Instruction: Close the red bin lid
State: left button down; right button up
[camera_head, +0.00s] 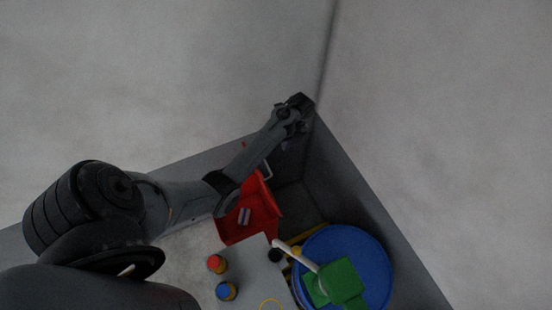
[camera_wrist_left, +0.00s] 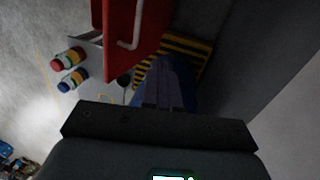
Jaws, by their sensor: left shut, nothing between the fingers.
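The red bin (camera_head: 262,222) is below the middle of the head view, partly behind my left arm. I see into it, and a small greyish-purple piece (camera_head: 244,216) shows inside. A white handle (camera_head: 267,171) shows at its far side, beside my forearm. In the left wrist view a red panel (camera_wrist_left: 112,25) with a white bar handle (camera_wrist_left: 133,30) stands at the top; it looks like the raised lid. My left gripper (camera_head: 300,103) is shut and empty, beyond the bin near the wall corner, apart from the handle in the picture. My right gripper is out of view.
Grey walls meet at a corner behind the bin. Yellow-black striping (camera_wrist_left: 190,47) marks the floor.

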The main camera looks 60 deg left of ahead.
pick_arm(q)
jog(key=s+f, duration=0.5)
jog(key=f, duration=0.6)
jog(key=shift+s+a+m+p, duration=0.25)
jog(key=shift+a+m+p, duration=0.05)
jog(key=shift+p, duration=0.15)
